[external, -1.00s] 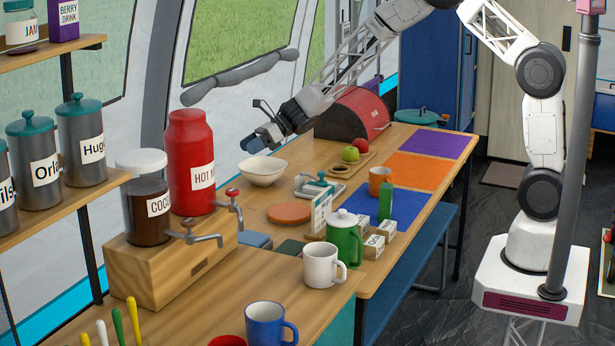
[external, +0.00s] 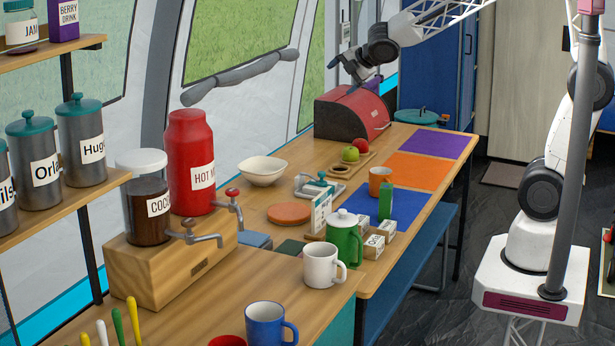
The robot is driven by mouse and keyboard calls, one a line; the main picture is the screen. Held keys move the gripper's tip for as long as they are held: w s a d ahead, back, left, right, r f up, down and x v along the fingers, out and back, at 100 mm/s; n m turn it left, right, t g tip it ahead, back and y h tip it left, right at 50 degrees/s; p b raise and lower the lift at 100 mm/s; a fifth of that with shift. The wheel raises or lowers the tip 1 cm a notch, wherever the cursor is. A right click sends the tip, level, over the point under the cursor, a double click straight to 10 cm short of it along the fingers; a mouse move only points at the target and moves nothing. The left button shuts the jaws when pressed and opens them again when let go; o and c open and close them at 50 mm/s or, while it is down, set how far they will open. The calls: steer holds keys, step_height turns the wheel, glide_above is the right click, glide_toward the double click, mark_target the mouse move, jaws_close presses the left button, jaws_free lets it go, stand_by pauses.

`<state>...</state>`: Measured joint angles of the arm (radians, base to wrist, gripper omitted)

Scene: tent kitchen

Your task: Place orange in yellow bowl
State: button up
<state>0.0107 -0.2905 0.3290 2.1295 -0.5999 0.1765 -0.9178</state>
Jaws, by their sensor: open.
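My gripper (external: 355,76) is open and empty, above the red bread box at the back of the counter. A cream-white bowl (external: 262,172) stands on the counter near the tent wall, to the left of and nearer than my gripper. I see no clearly yellow bowl. I cannot make out an orange fruit. A red fruit (external: 361,146) and a green fruit (external: 350,154) sit together at a wooden board (external: 341,170), in front of the bread box. The bottom of the bowl is partly hidden by its near rim.
The red bread box (external: 352,116) stands close below my gripper. Purple (external: 436,144), orange (external: 412,171) and blue (external: 399,210) mats line the right edge. An orange mug (external: 379,182), a green teapot (external: 344,240) and a tall red container (external: 191,160) stand nearer.

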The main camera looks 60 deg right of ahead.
steer(key=s+a+m+g, duration=0.1)
steer(key=s+m+g, duration=0.2)
steer(key=s+m, duration=0.5)
steer(key=s+a+f+m+g+y, duration=0.1)
steer(key=s+m+g, duration=0.3)
steer(key=s, duration=2.2)
steer(key=m, duration=0.4)
steer(key=shift+s+f+m, duration=0.15)
steer(key=shift+f+m, duration=0.1)
steer(key=shift+m, duration=0.15)
